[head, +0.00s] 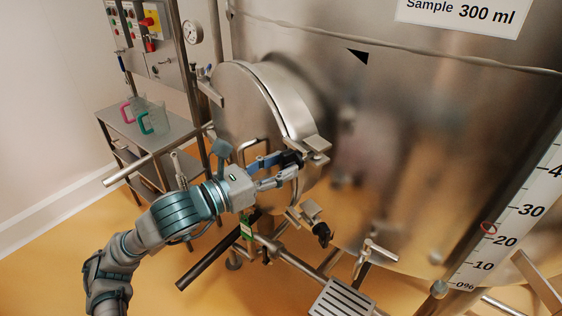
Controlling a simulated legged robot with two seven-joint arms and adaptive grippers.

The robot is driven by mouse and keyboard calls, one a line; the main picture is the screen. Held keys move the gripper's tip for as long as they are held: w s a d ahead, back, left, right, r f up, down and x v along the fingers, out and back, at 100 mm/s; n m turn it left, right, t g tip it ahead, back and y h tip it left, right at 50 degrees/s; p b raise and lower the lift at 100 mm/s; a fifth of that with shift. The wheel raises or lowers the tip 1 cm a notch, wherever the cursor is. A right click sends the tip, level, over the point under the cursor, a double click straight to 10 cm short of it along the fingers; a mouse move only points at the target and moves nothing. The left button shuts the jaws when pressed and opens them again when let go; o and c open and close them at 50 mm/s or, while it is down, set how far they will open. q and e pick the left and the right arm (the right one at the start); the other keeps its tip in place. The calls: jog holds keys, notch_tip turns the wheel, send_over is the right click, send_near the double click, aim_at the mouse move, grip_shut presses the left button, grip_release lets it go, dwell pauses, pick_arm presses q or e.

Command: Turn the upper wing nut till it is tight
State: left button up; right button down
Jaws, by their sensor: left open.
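The round steel hatch (240,110) stands on the side of the steel hopper (400,150) and looks closed. The upper wing nut (291,158), dark, sits at the hatch rim beside a steel clamp bracket (318,146). My left gripper (289,169) reaches in from the left with its fingers open at the upper wing nut. The fingers partly cover the nut, and I cannot tell whether they touch it. A lower wing nut (322,233), black, hangs by the lower bracket (310,210). My right gripper is not in view.
A hatch handle (255,148) is close to my left gripper. Pipes and a valve (248,228) run below the hatch. A steel cart (150,125) with jugs stands at the left, under a control panel (140,30). A level scale (510,220) is at the right.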

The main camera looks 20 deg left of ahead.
pick_arm(q)
jog(key=shift+w+d, duration=0.2)
jog(key=shift+w, duration=0.05)
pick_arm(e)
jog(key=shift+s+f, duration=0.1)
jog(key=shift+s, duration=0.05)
pick_arm(q)
grip_shut()
